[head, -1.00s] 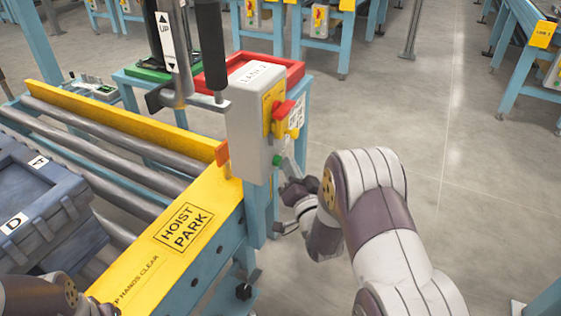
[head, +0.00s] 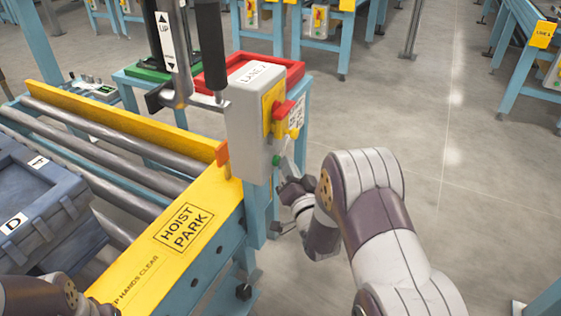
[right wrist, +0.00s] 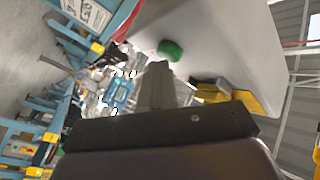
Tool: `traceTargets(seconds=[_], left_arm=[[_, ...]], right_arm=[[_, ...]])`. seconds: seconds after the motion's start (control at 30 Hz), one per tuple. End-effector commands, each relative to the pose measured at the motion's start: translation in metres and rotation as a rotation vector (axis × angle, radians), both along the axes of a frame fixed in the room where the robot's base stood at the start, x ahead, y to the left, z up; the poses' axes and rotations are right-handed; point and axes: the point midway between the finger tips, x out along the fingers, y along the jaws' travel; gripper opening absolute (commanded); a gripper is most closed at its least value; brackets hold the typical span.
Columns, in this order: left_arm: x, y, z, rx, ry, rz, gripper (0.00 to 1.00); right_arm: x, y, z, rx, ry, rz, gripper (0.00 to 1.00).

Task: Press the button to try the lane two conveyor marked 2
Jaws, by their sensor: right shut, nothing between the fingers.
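A grey control box (head: 250,125) with a label on top that seems to read LANE 2 stands at the end of the conveyor. Its right face carries a red and yellow switch (head: 282,110) and, lower, a green button (head: 276,160). My right gripper (head: 286,168) is shut and empty, just right of the button. In the right wrist view, the green button (right wrist: 171,50) sits on the box face, beyond and slightly right of the grey fingertips (right wrist: 158,72). I cannot tell whether they touch. My left forearm shows at bottom left; its gripper is out of frame.
A yellow HOIST PARK plate (head: 185,225) and steel rollers (head: 110,150) lie left of the box. A blue-grey crate (head: 40,205) is at far left. A dark hoist handle (head: 210,50) hangs close behind the box. The floor at right is open.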

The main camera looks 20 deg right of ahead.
Motion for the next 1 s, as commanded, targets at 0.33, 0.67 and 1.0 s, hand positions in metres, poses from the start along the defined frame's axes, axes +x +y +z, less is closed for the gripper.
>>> traceTargets(seconds=[0.33, 0.67, 1.0], left_arm=[[0.000, 0.000, 0.002, 0.000, 0.000, 0.000, 0.43], [0.000, 0.000, 0.003, 0.000, 0.000, 0.000, 0.43], [0.000, 0.000, 0.007, 0.000, 0.000, 0.000, 0.43]], right_arm=[[-0.013, -0.011, 0.000, 0.000, -0.001, 0.001, 0.00], [-0.016, -0.014, 0.000, 0.000, 0.001, -0.002, 0.00], [-0.041, -0.036, 0.001, 0.000, 0.000, -0.001, 0.00]])
